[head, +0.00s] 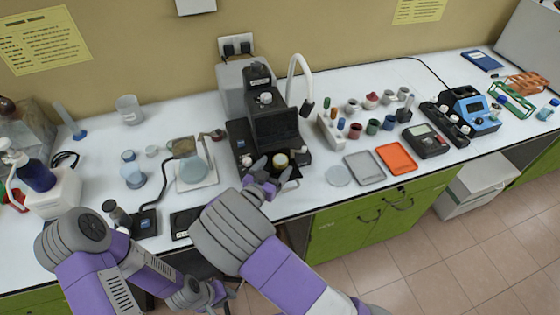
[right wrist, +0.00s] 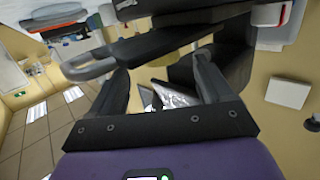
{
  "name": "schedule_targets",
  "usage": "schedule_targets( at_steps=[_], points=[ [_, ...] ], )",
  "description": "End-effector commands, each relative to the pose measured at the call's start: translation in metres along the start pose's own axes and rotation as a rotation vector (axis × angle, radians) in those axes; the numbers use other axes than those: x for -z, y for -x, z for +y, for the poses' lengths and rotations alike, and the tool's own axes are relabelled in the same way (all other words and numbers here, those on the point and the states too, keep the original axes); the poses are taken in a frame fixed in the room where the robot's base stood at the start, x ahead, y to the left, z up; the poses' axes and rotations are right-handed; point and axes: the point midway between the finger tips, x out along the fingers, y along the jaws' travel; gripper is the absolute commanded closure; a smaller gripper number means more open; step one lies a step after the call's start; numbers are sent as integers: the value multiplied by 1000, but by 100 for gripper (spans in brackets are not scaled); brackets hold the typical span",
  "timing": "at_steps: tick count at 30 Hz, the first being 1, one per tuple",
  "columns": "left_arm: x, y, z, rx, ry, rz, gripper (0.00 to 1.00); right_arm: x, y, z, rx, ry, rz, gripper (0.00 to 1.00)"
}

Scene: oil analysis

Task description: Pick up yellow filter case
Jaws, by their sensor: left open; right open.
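A small round yellowish piece (head: 281,160), which looks like the yellow filter case, sits at the front of the black analysis machine (head: 274,128) in the head view. My right gripper (head: 272,171) is open just in front of it, with its fingers close to it. I cannot tell whether they touch it. In the right wrist view the open fingers (right wrist: 160,85) flank dark machine parts, and no yellow case can be made out between them. My left gripper (head: 212,292) is open and empty, low in front of the table edge.
A flask on a stand (head: 194,170) is left of the machine. Several small coloured jars, a grey tray (head: 364,168) and an orange tray (head: 396,158) are to its right. A white hose (head: 299,68) arches behind. Green cabinets (head: 350,232) are below the tabletop.

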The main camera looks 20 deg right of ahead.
Motion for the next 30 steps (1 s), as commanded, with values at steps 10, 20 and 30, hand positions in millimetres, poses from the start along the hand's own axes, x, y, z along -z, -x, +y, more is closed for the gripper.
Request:
schedule_targets(
  at_steps=[10,20,30],
  points=[
    [0,-4,-2,0,0,1,57,-1,-33,-1,1,1,-1,20],
    [0,-4,-2,0,0,1,57,-1,-33,-1,1,0,0,55],
    [0,-4,-2,0,0,1,57,0,-32,-1,0,0,0,80]
  ],
)
